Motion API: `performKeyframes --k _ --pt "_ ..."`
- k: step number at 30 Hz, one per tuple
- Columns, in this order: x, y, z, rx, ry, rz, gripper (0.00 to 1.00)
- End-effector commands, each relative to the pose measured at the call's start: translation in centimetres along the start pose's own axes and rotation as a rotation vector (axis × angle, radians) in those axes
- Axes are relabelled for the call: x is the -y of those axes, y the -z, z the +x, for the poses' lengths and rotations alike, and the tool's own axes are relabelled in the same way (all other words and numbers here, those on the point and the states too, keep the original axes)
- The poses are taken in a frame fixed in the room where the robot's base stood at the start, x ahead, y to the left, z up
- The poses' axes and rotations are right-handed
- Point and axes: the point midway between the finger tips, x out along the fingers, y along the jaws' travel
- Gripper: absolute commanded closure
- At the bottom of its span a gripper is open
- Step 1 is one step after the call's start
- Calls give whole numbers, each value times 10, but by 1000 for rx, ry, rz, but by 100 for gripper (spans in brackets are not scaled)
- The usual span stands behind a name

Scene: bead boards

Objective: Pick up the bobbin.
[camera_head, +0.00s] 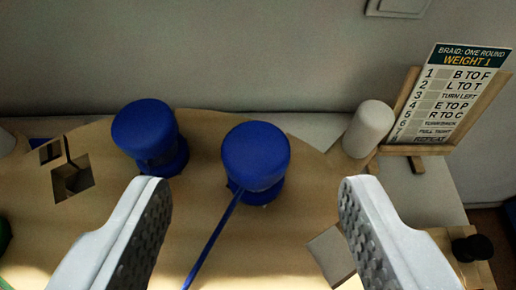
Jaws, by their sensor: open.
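Two blue bobbins stand on a tan round board (215,240). The right blue bobbin (256,158) has a blue cord running from its lower part toward the front left. The left blue bobbin (146,132) stands a little farther left, near the board's back edge. My gripper (254,210) is open, with one grey padded finger on each side of the picture. The right bobbin shows between the fingers, beyond their tips, and neither finger appears to touch it. I see nothing held.
A white cylinder (371,124) stands at the board's right back. A card with braid steps (448,95) rests on a wooden stand (415,150). A small black knob (473,247) is at lower right. Square cutouts (72,178) show at left. A grey wall (230,50) is behind.

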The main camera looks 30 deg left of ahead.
Motion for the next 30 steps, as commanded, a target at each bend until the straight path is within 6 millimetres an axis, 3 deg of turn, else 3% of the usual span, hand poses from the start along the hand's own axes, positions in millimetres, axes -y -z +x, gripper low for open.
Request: performKeyframes --k 12,21,27,30 --pt "-2 -2 43 3 0 -1 44" --pt "-3 -2 47 2 -1 1 44" --pt "-3 -2 47 2 -1 1 93" --pt "-3 -2 47 2 -2 1 93"
